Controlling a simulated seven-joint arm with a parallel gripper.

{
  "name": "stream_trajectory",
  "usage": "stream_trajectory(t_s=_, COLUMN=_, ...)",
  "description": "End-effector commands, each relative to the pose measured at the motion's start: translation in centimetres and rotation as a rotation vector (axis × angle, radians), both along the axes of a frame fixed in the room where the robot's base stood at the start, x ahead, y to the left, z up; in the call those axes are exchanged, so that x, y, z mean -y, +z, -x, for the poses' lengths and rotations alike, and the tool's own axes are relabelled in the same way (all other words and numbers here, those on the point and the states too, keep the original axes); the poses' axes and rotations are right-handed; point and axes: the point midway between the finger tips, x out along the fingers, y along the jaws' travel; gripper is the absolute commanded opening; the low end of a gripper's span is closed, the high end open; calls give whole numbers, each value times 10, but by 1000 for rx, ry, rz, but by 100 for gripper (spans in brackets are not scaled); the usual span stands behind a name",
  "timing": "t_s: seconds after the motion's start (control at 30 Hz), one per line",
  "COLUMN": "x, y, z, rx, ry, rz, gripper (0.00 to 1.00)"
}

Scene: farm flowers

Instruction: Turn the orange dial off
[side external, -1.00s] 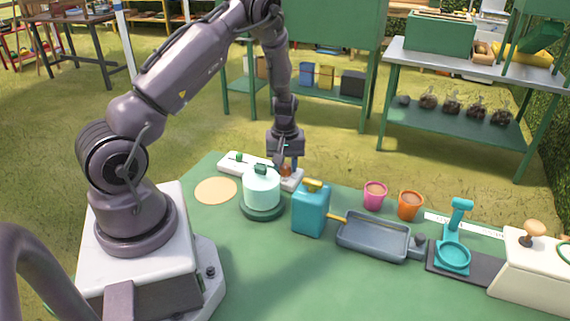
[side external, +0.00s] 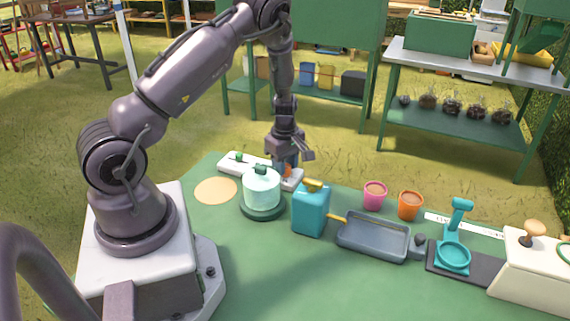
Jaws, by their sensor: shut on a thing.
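The orange dial (side external: 287,171) sits on the right part of a white panel (side external: 233,166) at the back of the green table. A green knob (side external: 239,157) is on the panel's left part. My gripper (side external: 284,168) points down over the panel and is shut on the orange dial. The fingers and the teal-lidded jar in front hide part of the dial, and its exact setting cannot be read.
A pale teal jar (side external: 262,188) on a dark green base stands just in front of the panel. A teal can (side external: 311,211), a grey tray (side external: 374,239), and pink (side external: 375,196) and orange (side external: 410,205) pots stand to the right. The front of the table (side external: 300,285) is clear.

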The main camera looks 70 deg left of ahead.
Motion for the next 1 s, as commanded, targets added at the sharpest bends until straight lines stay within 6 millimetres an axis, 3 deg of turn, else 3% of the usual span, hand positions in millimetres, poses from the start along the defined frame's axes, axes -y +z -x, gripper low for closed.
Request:
stream_trajectory(t_s=0.53, x=0, y=0, z=0, rx=0, ry=28, rz=1, gripper=12)
stream_trajectory(t_s=0.57, x=0, y=0, z=0, rx=0, ry=28, rz=1, gripper=41)
stream_trajectory(t_s=0.67, x=0, y=0, z=0, rx=0, ry=27, rz=1, gripper=61)
stream_trajectory(t_s=1.0, x=0, y=5, z=0, rx=2, ry=25, rz=-1, gripper=61)
